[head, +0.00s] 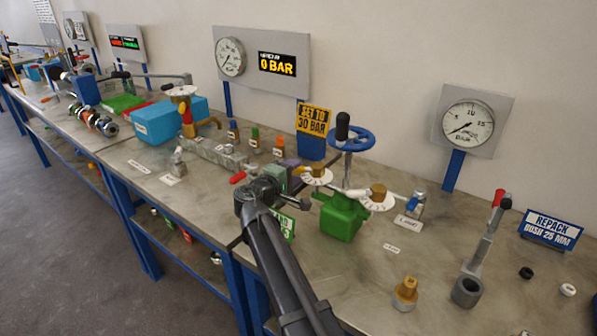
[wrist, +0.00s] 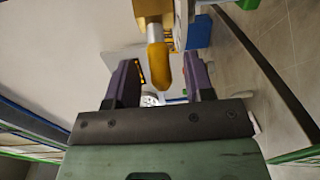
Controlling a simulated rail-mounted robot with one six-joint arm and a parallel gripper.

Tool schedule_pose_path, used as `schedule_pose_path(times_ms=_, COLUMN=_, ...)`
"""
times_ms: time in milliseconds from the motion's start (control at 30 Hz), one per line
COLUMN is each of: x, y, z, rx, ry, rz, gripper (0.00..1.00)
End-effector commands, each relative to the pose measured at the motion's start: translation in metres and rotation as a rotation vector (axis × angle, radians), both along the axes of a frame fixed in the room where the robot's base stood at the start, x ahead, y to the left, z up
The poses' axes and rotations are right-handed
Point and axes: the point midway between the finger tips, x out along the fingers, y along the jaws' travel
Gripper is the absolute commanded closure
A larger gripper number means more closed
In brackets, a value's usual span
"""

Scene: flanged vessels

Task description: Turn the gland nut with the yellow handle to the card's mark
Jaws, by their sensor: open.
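The yellow handle (head: 303,170) sticks out to the left from a brass gland nut (head: 318,172) on a white dial (head: 316,180). In the wrist view the yellow handle (wrist: 158,66) reaches down between my two purple fingers, with the brass nut (wrist: 150,8) above it. My gripper (wrist: 160,75) is open, one finger on each side of the handle with gaps showing. In the head view my gripper (head: 292,176) is beside the handle's left end. A green card (head: 285,222) is mostly hidden behind my arm; the dial's markings are too small to read.
A blue handwheel (head: 352,139) rises behind. A yellow card (head: 314,120) reads SET TO 30 BAR. A red-handled lever (head: 487,235) stands right.

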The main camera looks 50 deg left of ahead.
Motion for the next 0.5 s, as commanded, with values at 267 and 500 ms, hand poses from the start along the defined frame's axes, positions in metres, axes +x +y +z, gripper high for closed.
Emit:
schedule_pose_path(times_ms=267, x=0.019, y=0.005, z=-0.001, rx=0.0, ry=0.0, rz=0.0, gripper=0.52)
schedule_pose_path(times_ms=500, x=0.019, y=0.005, z=-0.001, rx=0.0, ry=0.0, rz=0.0, gripper=0.69)
